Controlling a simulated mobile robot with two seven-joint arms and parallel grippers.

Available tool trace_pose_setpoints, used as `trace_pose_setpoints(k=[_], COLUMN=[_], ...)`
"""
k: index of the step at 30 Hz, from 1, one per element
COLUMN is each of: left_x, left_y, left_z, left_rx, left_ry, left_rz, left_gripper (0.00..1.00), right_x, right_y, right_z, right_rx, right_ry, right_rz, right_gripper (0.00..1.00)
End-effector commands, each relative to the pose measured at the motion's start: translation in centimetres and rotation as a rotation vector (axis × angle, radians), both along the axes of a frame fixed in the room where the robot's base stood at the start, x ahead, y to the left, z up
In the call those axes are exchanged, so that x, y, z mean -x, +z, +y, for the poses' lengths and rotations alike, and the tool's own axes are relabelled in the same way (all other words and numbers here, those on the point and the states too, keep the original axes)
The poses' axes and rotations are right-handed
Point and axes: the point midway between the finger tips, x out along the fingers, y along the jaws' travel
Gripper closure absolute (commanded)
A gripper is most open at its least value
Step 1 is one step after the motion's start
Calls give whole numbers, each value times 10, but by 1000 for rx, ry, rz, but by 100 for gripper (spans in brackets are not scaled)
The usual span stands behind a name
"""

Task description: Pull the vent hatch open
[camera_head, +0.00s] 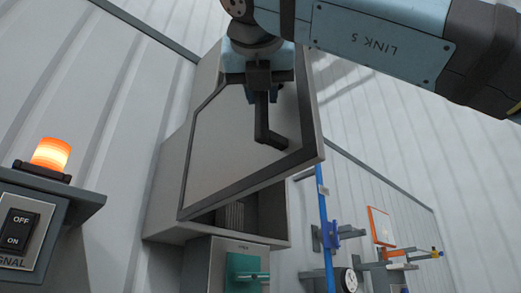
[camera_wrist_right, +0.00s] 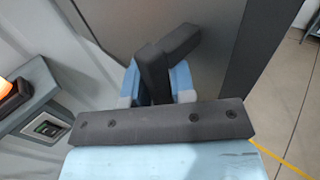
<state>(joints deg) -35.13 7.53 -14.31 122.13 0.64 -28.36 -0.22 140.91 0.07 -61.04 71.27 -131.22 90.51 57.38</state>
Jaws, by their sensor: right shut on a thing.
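The vent hatch (camera_head: 225,140) is a light grey panel with a dark border on a grey wall box (camera_head: 168,190). It stands partly open, tilted, with a gap along its lower edge that shows a dark slatted inside. A black angled handle (camera_head: 268,134) sticks out from the hatch. My right gripper (camera_head: 262,92) is shut on this handle, near the hatch's upper part. In the right wrist view the handle (camera_wrist_right: 178,45) sits between the blue fingers (camera_wrist_right: 156,86), with the hatch face (camera_wrist_right: 120,25) behind. My left gripper is not in view.
A signal box (camera_head: 38,215) with an OFF/ON switch and a lit orange lamp (camera_head: 51,154) stands at the left. A grey cabinet with a green part (camera_head: 245,270) is below the wall box. A blue post (camera_head: 326,225) and coloured fittings are at the right.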

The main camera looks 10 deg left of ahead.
Motion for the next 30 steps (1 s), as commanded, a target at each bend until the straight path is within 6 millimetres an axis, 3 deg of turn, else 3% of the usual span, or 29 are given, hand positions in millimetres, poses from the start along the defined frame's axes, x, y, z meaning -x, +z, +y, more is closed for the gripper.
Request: trace_pose_setpoints(k=[1,3,19,23,30], left_x=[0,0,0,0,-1], left_y=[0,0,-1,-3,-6], left_z=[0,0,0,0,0], left_rx=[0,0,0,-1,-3], left_ry=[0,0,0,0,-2], left_rz=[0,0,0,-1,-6], left_gripper=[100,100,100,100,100], right_x=[1,1,6,25,79], right_y=[1,1,1,0,0], right_z=[-1,-1,-2,-5,-15], right_rx=[1,1,0,-1,-1], right_ry=[-1,-1,0,1,0], right_rz=[-3,-3,-2,-4,-4], right_gripper=[72,57,57,57,57])
